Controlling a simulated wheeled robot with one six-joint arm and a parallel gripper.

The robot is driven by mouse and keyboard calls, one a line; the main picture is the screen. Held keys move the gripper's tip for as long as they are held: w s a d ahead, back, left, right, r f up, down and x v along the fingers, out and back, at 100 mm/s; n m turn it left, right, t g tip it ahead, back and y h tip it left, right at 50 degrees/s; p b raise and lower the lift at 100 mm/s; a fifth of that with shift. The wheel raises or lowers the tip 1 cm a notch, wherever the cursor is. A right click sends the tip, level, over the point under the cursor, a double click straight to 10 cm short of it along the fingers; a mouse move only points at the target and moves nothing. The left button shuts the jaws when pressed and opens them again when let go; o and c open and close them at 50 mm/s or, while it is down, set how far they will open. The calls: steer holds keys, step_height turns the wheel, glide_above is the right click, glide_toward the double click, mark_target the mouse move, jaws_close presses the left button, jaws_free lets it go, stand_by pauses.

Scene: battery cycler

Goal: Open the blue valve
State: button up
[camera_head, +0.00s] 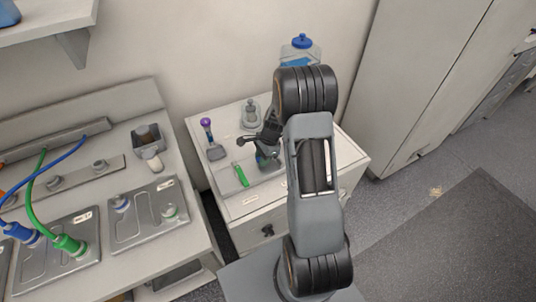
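I cannot tell for certain which part is the blue valve. A blue fitting (22,234) with a blue hose on it sits at the left, on a metal plate of the bench, beside a green fitting (70,245). A small pale blue knob (122,202) stands on the plate to their right. My gripper (254,147) is over the small white cabinet, well to the right of these parts and apart from them. It is small and dark and partly hidden by my arm, so its opening is unclear. I see nothing held in it.
The white cabinet (246,209) carries a purple-topped tool (207,130), a green-handled tool (240,174) and a glass vessel (250,115). A blue-capped bottle (301,42) stands behind my arm. A shelf (45,29) overhangs the upper left. Open floor (435,235) lies at the right.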

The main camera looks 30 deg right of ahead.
steer(key=s+n, duration=0.1)
steer(key=n, duration=0.1)
steer(key=s+n+g, duration=0.1)
steer(key=n, duration=0.1)
steer(key=s+d+n, duration=0.1)
steer(key=n, duration=0.1)
steer(key=shift+s+g+h, duration=0.1)
steer(key=shift+g+h, duration=0.2)
steer(key=shift+g, duration=0.1)
